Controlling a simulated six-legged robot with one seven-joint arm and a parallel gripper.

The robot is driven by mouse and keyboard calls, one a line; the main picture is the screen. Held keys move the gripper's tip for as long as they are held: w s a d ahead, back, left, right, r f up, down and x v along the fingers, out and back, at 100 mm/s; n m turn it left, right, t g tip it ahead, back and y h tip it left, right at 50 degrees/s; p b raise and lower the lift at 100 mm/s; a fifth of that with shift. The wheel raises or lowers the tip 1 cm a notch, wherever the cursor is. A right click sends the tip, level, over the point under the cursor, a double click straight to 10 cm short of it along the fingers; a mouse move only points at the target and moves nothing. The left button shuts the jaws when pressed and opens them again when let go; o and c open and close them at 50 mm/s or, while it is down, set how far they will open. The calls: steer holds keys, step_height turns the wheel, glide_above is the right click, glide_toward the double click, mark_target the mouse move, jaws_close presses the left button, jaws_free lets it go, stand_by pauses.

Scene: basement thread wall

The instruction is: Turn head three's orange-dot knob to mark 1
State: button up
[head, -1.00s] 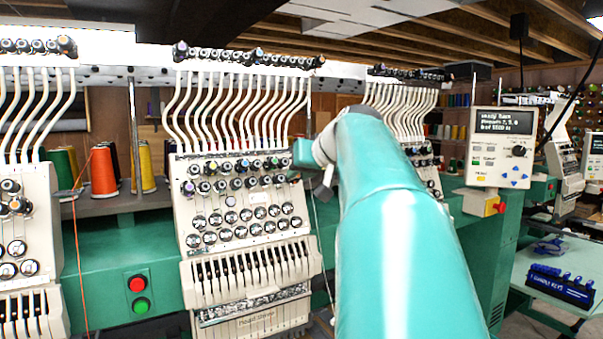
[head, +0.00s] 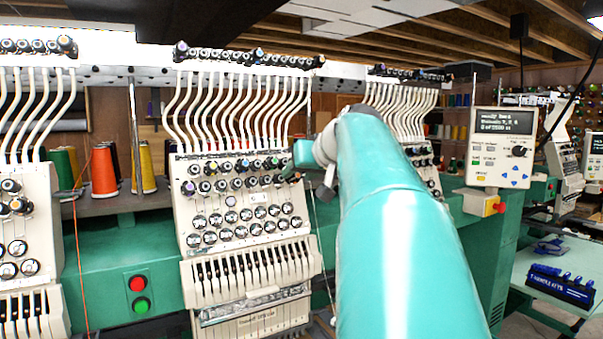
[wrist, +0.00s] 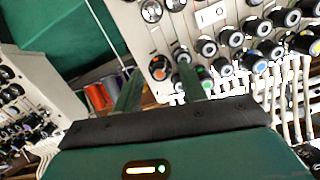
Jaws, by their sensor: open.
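Head three (head: 252,243), a cream panel with rows of black knobs, stands in the middle of the head view; its bottom label is too blurred to read surely. My gripper (head: 294,170) is at the right end of its upper knob rows. The wrist view, steeply tilted, shows my two green fingers (wrist: 160,70) apart. A knob with an orange dot (wrist: 159,73) appears between the fingertips. I cannot tell whether they touch it. A green-dot knob (wrist: 205,86) is close beside the right finger. The knob's marks are too small to read.
Other knobs crowd the panel, including a blue-dot one (wrist: 260,67). White thread tubes (head: 240,110) rise above. Thread cones (head: 103,172) stand left of the head. A control box with a screen (head: 502,147) is at right.

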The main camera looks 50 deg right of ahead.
steer(key=v, duration=1.3)
steer(key=shift+s+r, duration=0.2)
steer(key=shift+s, duration=0.1)
steer(key=w+a+f+n+g+y, duration=0.2)
steer(key=w+a+f+g+y, duration=0.15)
steer(key=a+f, duration=1.8)
steer(key=s+a+f+n+g, duration=0.1)
steer(key=s+a+f, duration=0.2)
steer(key=a+f, duration=0.3)
steer(key=s+a+f+n+g, duration=0.1)
steer(key=a+f, duration=0.4)
steer(key=f, duration=0.7)
steer(key=s+n, duration=0.1)
steer(key=s, duration=0.1)
steer(key=shift+s+a+f+g, duration=0.25)
steer(key=shift+a+g, duration=0.1)
steer(key=shift+a, duration=0.05)
